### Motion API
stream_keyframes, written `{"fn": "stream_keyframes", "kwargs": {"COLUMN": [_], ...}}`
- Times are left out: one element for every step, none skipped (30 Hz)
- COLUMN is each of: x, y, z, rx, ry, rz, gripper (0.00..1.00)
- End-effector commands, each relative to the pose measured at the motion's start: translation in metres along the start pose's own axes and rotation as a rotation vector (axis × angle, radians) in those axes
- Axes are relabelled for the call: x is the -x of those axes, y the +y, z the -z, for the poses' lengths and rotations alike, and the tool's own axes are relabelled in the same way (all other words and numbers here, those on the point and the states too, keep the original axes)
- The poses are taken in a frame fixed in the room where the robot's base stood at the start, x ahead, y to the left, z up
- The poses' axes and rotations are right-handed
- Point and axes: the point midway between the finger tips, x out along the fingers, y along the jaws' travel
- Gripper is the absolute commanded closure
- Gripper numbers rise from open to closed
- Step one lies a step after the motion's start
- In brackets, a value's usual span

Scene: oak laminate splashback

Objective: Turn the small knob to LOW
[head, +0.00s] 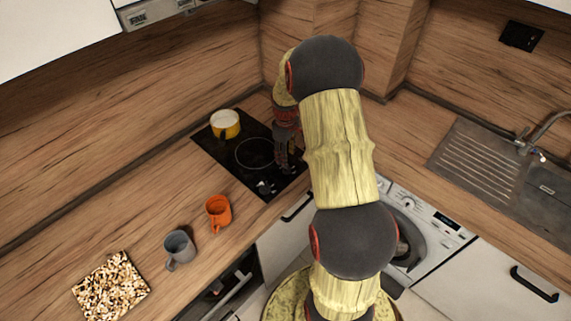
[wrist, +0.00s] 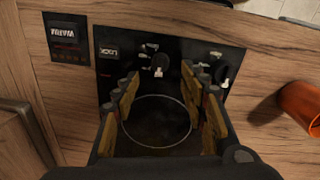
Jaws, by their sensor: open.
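The black hob (head: 212,150) is set into the wooden worktop, and its control panel shows in the wrist view. One knob (wrist: 159,64) with a pale face sits ahead, between the lines of my fingertips. Small white marks surround both, too small to read. I cannot tell for certain which knob is the small one. My gripper (wrist: 160,78) is open and empty above the hob, apart from both knobs. In the head view my gripper (head: 284,160) hides part of the panel.
A yellow pot (head: 225,124) stands at the hob's back left. An orange mug (head: 218,212), a grey mug (head: 180,250) and a patterned board (head: 112,287) stand along the worktop to the left. A sink (head: 485,160) is at right.

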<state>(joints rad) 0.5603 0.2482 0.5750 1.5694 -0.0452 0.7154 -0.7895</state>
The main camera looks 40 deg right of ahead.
Motion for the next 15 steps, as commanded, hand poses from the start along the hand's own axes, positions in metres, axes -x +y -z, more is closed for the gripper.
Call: {"fn": "stream_keyframes", "kwargs": {"x": [-0.002,-0.004,-0.007,-0.011,-0.014,-0.02,-0.025,-0.03,-0.036,-0.041,-0.045,-0.051,-0.056,-0.059,-0.064], "y": [0.0,-0.001,-0.001,-0.001,-0.001,-0.001,-0.001,-0.002,-0.002,-0.001,-0.001,-0.001,-0.001,-0.001,-0.001], "z": [0.0,0.0,0.0,-0.001,-0.001,-0.001,-0.001,-0.001,-0.001,-0.001,-0.001,-0.001,-0.001,-0.001,0.0], "rx": [0.01,0.013,0.015,0.015,0.015,0.014,0.014,0.014,0.014,0.014,0.014,0.013,0.013,0.013,0.013], "ry": [-0.001,-0.001,-0.002,-0.003,-0.003,-0.003,-0.003,-0.004,-0.004,-0.003,-0.002,-0.003,-0.003,-0.002,-0.002], "rz": [0.001,0.001,0.002,0.003,0.003,0.003,0.003,0.004,0.004,0.003,0.002,0.003,0.003,0.002,0.002], "gripper": [0.57,0.57,0.57,0.57,0.57,0.57,0.57,0.57,0.57,0.57,0.57,0.57,0.57,0.57,0.57]}}
